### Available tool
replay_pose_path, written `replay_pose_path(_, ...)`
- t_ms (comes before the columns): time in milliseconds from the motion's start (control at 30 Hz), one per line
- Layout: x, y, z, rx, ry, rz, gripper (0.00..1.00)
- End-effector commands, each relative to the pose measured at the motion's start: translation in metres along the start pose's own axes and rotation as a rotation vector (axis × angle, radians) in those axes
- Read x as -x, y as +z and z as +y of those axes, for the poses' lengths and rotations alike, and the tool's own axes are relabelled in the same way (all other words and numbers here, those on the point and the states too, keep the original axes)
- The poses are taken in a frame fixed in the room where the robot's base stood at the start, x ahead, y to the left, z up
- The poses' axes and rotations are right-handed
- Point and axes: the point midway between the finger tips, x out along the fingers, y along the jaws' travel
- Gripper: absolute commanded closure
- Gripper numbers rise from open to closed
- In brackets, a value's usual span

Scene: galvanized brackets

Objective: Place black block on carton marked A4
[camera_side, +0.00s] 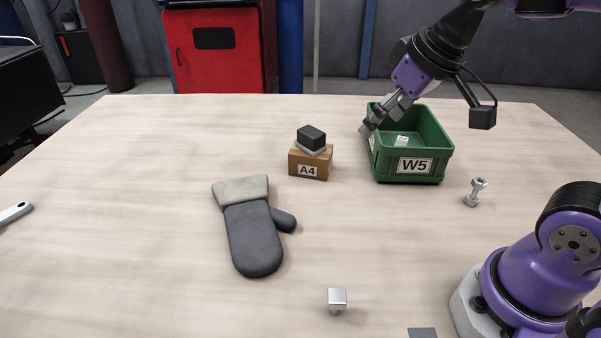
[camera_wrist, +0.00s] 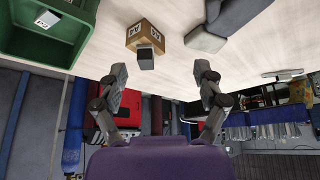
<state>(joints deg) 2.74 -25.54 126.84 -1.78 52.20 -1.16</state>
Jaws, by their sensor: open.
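The black block (camera_side: 312,137), dark on top with a light grey layer at its base, sits on the small brown carton marked A4 (camera_side: 309,168). It looks turned at an angle to the carton. In the wrist view the block (camera_wrist: 146,60) shows against the carton (camera_wrist: 147,33), beyond the fingers. My gripper (camera_side: 370,128) is open and empty, at the left rim of the green bin in the side view and apart from the block. Its two fingers are spread wide in the wrist view (camera_wrist: 160,74).
The green bin marked W5 (camera_side: 443,155) stands right of the carton, with a small white-labelled item (camera_side: 401,141) inside. A grey mitten (camera_side: 252,235) lies in front of the carton. A bolt-like metal part (camera_side: 475,192) and a square-headed metal part (camera_side: 337,299) stand nearer. The table's left side is mostly clear.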

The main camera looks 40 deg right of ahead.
Motion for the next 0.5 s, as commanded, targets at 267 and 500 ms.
replay_pose_path(267, 0.003, 0.06, -0.007, -0.002, -0.003, 0.03, 0.2)
replay_pose_path(500, 0.002, 0.063, -0.007, -0.002, -0.002, 0.028, 0.2)
